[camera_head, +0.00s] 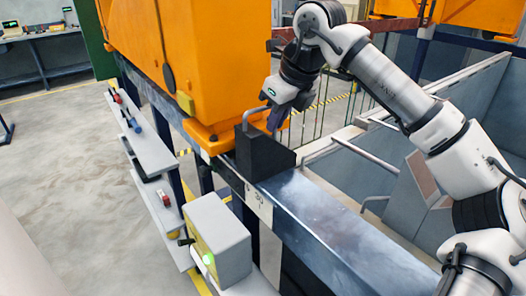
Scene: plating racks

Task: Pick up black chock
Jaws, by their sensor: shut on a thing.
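The black chock (264,157) is a dark wedge-like block with a grey bent handle at its top left. It stands on the blue-grey steel beam, close to the foot of the orange machine. My gripper (272,121) comes down from above and is shut on the chock at its upper part. The fingertips are small and partly hidden against the chock. I cannot tell whether the chock's underside touches the beam.
The orange machine (203,60) rises just behind and left of the chock. A grey box with a green light (218,240) stands below left of the beam (330,225). Shelves (150,150) with small tools run along the left. Grey tanks and rails lie to the right.

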